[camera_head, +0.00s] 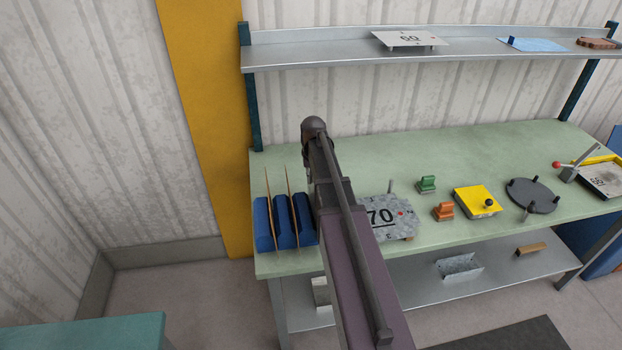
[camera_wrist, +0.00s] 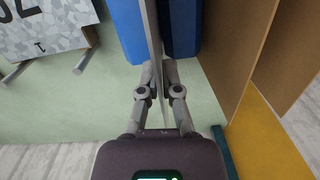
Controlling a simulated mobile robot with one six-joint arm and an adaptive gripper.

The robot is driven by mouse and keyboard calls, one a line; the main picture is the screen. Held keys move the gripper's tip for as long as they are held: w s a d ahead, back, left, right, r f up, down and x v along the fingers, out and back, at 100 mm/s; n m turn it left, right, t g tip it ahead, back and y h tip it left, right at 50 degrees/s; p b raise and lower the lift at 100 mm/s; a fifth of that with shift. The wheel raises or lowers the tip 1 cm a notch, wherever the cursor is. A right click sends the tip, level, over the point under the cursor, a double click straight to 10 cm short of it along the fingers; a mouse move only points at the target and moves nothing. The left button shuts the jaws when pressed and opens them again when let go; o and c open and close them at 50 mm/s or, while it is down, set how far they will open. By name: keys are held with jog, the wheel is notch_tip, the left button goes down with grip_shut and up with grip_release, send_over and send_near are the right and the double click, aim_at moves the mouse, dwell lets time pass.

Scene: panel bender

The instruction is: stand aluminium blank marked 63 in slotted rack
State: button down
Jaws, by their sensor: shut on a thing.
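My gripper (camera_wrist: 157,70) is shut on a thin grey plate (camera_wrist: 152,35), seen edge-on in the wrist view. The plate stands upright between two blue blocks of the slotted rack (camera_wrist: 181,30). No marking on its face is readable, and I cannot tell whether it rests on the slot's bottom. In the head view the slotted rack (camera_head: 284,226) stands at the bench's left end, with two thin brown sheets (camera_head: 268,200) upright in its slots. My arm hides the gripper and the held plate there.
A grey plate marked 70 (camera_head: 388,217) lies right of the rack on the green bench (camera_head: 375,160). Green (camera_head: 427,184) and orange (camera_head: 443,211) clamps, a yellow block (camera_head: 475,200) and a dark disc (camera_head: 532,195) sit farther right. A shelf (camera_head: 330,55) runs above, bearing a plate (camera_head: 410,39).

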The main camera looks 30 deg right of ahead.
jog(key=shift+w+f+b, duration=0.1)
jog(key=shift+f+b, duration=0.5)
jog(key=shift+f, duration=0.05)
dwell(0.5)
jog(key=c, duration=0.7)
grip_release()
jog(key=shift+w+f, duration=0.15)
jog(key=shift+w, duration=0.05)
jog(key=shift+s, duration=0.15)
jog(key=shift+r, duration=0.2)
